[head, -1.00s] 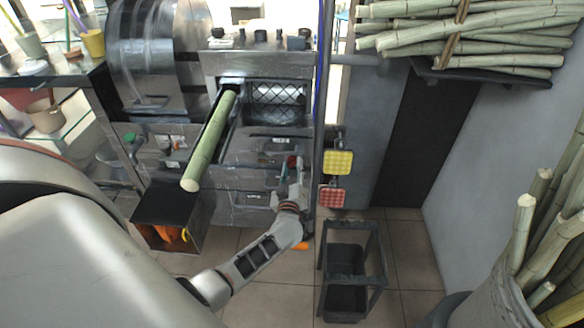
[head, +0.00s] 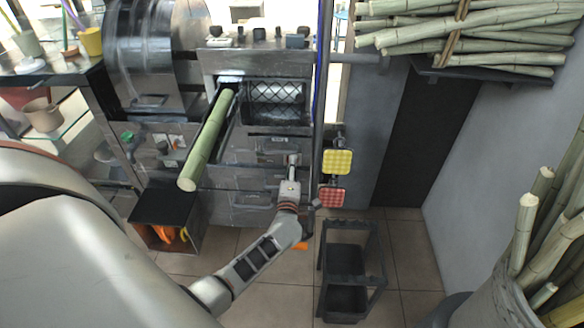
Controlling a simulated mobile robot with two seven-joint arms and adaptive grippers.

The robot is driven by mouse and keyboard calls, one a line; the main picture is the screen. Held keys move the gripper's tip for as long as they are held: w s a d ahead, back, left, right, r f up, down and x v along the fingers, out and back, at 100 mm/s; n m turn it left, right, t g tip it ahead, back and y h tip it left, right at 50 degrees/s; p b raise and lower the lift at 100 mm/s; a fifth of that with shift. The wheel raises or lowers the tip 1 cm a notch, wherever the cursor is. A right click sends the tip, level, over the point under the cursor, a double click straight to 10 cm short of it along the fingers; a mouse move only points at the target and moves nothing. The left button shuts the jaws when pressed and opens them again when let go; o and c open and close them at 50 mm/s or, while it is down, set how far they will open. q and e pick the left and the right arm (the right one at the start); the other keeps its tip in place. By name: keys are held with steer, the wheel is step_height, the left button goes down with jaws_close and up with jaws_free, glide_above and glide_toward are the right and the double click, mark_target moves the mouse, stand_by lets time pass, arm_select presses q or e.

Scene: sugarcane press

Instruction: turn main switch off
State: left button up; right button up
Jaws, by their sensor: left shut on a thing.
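My left gripper (head: 292,166) is at the front panel (head: 262,147) of the sugarcane press, at its right side. It points up and away from me and its fingers are shut on a small part there, which I take to be the main switch. The gripper covers that part, so its position cannot be made out. My right gripper is not in view.
A green cane (head: 207,140) sticks out of the press over a dark open box (head: 167,203). A black frame (head: 349,270) stands on the floor. Cane fills a bin (head: 500,303) at right.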

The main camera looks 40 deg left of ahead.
arm_select(q)
steer(key=shift+f+n, duration=0.1)
steer(key=shift+n, duration=0.7)
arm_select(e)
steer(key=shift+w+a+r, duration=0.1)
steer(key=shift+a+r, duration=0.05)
arm_select(q)
steer(key=shift+c, duration=0.2)
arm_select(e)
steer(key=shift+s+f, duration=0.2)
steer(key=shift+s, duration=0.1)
arm_select(q)
steer(key=o, duration=1.1)
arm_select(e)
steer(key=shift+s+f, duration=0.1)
arm_select(q)
steer(key=shift+r, duration=0.2)
steer(key=shift+s+d, duration=0.1)
steer(key=shift+s, duration=0.05)
steer(key=shift+v, duration=3.95)
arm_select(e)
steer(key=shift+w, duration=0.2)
